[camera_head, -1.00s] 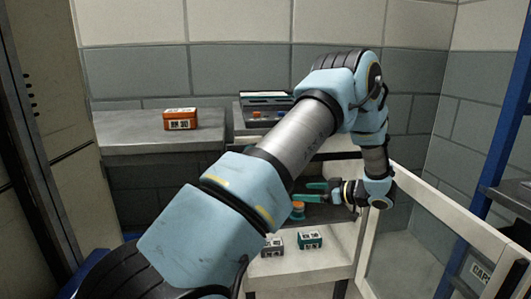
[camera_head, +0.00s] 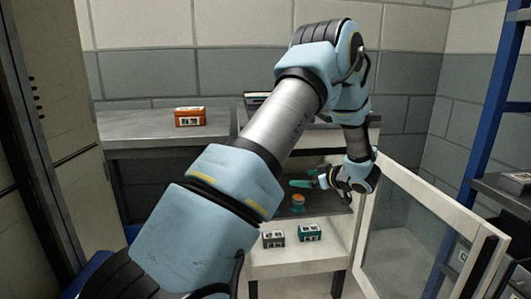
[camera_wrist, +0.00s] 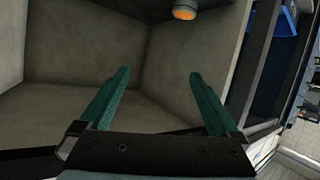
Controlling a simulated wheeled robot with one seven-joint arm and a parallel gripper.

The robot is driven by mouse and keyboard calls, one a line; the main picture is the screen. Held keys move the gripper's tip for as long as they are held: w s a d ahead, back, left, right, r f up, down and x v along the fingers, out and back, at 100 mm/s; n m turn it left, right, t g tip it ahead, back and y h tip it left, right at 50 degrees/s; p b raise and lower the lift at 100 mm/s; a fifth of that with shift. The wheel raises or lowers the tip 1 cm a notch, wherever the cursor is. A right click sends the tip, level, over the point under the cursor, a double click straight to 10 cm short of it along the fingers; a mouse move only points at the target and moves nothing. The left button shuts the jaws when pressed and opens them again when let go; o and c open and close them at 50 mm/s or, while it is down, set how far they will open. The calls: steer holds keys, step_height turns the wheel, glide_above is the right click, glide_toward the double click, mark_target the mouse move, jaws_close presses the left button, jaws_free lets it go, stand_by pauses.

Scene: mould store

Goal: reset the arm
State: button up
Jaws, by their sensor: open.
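My gripper (camera_head: 303,184) is at the opening of a pale cabinet (camera_head: 300,267), at the height of its upper shelf. In the wrist view its two green fingers (camera_wrist: 155,98) stand wide apart with nothing between them. My arm crosses the middle of the head view and hides part of the cabinet and its top. A small orange-topped item (camera_head: 298,200) stands on the dark shelf just below the fingers, apart from them. An orange and grey round item (camera_wrist: 185,10) shows at the top edge of the wrist view.
The cabinet's glazed door (camera_head: 425,235) stands open on the right, close to my wrist. A grey box (camera_head: 273,239) and a teal box (camera_head: 310,232) sit on the lower shelf. An orange box (camera_head: 190,116) sits on the grey counter (camera_head: 150,138). A blue rack (camera_head: 487,110) stands far right.

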steer(key=s+a+r+m+g+h, duration=0.1)
steer(key=a+r+m+h, duration=0.45)
steer(key=h, duration=0.35)
steer(key=s+a+f+m+g, duration=0.15)
steer(key=s+a+g, duration=0.4)
steer(key=s, duration=0.75)
steer(key=s+a+m+g, duration=0.3)
steer(key=s+a, duration=0.6)
steer(key=s, duration=0.4)
step_height(320, 180, up, 20)
steer(key=p, duration=2)
steer(key=shift+s+y, duration=0.35)
steer(key=shift+y, duration=0.05)
